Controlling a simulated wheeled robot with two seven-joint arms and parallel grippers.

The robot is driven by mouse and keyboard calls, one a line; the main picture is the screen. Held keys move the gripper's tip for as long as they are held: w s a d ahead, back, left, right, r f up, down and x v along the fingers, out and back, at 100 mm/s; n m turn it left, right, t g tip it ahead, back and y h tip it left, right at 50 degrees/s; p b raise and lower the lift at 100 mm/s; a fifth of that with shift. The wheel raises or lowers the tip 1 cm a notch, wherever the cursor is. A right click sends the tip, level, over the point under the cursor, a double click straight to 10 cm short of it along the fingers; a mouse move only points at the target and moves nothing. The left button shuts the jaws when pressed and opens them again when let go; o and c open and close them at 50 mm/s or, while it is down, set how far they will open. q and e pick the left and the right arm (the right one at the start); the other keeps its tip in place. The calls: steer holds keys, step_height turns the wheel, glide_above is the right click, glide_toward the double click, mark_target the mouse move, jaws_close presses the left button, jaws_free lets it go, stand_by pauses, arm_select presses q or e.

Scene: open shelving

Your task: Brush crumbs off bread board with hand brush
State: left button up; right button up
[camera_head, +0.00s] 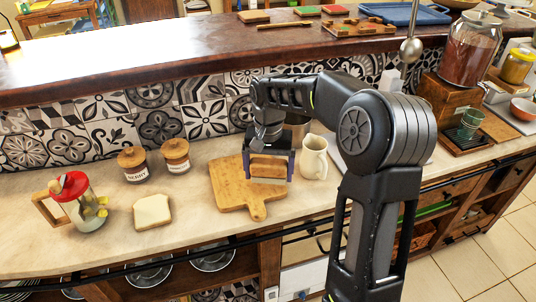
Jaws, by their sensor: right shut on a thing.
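The wooden bread board (230,190) lies flat on the pale counter, its handle toward the front edge. My right gripper (269,174) reaches down over the right part of the board. It is shut on a brown block-shaped thing, which looks like the hand brush (268,163), with a paler lower edge. The brush is at or just above the board; I cannot tell whether it touches. Crumbs are too small to make out for certain. My left gripper is not in view.
A cream pitcher (314,158) stands close to the right of the gripper. Bread (152,211), two lidded jars (132,164) (176,156) and a red-lidded glass jug (83,204) stand to the left. The tiled wall (155,118) is behind. Counter is free just left of the board.

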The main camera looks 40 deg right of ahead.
mark_target(268, 161)
step_height(268, 161, up, 2)
steer(key=shift+s+r+p, duration=0.1)
steer(key=shift+r+p, duration=0.05)
steer(key=shift+p, duration=0.45)
steer(key=shift+r+p, duration=0.95)
steer(key=shift+r, duration=0.3)
steer(key=shift+a+f, duration=0.1)
steer(key=shift+f, duration=0.05)
